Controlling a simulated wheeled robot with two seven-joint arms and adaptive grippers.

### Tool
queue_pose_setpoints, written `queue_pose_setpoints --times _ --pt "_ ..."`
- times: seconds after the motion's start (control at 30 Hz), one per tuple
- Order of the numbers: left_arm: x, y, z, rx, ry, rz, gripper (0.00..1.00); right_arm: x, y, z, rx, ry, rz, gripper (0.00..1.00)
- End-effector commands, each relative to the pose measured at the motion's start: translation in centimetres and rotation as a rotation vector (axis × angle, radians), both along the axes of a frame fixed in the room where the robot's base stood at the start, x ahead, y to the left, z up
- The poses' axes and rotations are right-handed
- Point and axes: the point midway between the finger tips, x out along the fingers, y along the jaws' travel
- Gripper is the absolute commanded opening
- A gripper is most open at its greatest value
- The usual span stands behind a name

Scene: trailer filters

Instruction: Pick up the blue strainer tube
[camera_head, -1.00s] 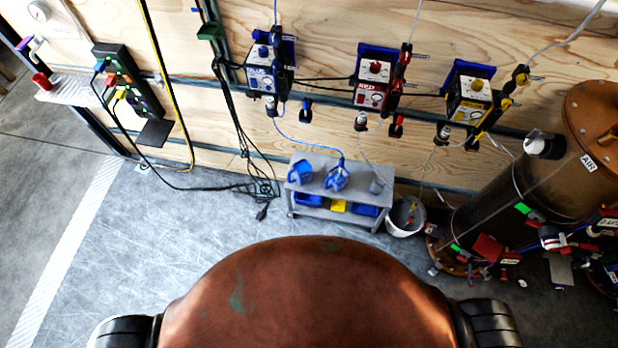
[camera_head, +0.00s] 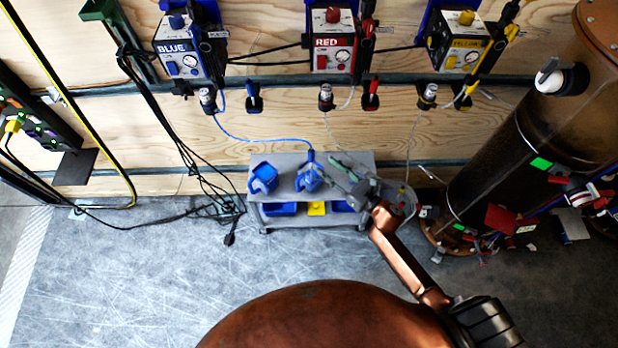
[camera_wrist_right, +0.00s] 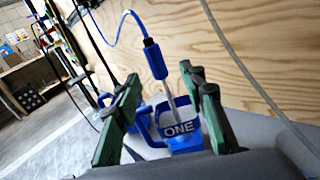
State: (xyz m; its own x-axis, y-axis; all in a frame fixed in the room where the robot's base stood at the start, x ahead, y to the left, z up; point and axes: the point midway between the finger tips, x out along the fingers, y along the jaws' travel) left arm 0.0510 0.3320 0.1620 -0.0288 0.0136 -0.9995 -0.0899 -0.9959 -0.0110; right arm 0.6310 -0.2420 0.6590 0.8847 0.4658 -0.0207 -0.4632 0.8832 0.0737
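The blue strainer tube (camera_wrist_right: 155,62) has a blue grip on a thin metal rod, with a blue hose from its top. It stands in a blue-and-white container marked ONE (camera_wrist_right: 180,130); the rod's lower end is hidden inside. In the head view the tube (camera_head: 311,157) rises from the blue container (camera_head: 307,179) on the grey cart. My right gripper (camera_head: 338,169) is at the cart, just right of that container. In the wrist view its green fingers (camera_wrist_right: 162,95) are apart, with the rod and container showing between them and nothing gripped. My left gripper is out of view.
A second blue container (camera_head: 263,178) stands left on the grey cart (camera_head: 365,160). Blue (camera_head: 187,50), red (camera_head: 333,42) and yellow (camera_head: 460,42) wall units hang above, with thin hoses below. A large brown cylinder (camera_head: 510,150) stands right. Black cables lie left; the front floor is clear.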

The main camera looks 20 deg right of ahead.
Motion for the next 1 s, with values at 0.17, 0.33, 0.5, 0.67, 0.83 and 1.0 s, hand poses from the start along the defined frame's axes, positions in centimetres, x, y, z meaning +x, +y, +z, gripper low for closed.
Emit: queue_pose_setpoints --times 0.17,0.33,0.5,0.67,0.83,1.0 --pt "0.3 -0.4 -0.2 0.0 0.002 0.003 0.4 1.1 1.2 1.0 -0.06 -0.059 0.026 0.38" --pt "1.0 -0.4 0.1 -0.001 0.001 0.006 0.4 2.6 2.0 1.0 -0.058 -0.057 0.024 0.38" --pt "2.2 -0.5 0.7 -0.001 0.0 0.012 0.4 4.7 3.1 0.9 -0.056 -0.055 0.025 0.38" --pt "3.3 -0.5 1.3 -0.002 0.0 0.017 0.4 6.5 4.1 0.9 -0.055 -0.053 0.023 0.38" --pt "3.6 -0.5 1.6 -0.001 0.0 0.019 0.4 7.0 4.4 0.9 -0.056 -0.052 0.021 0.38" --pt "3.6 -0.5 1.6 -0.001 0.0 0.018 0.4 7.0 4.4 1.0 -0.056 -0.052 0.022 0.36"
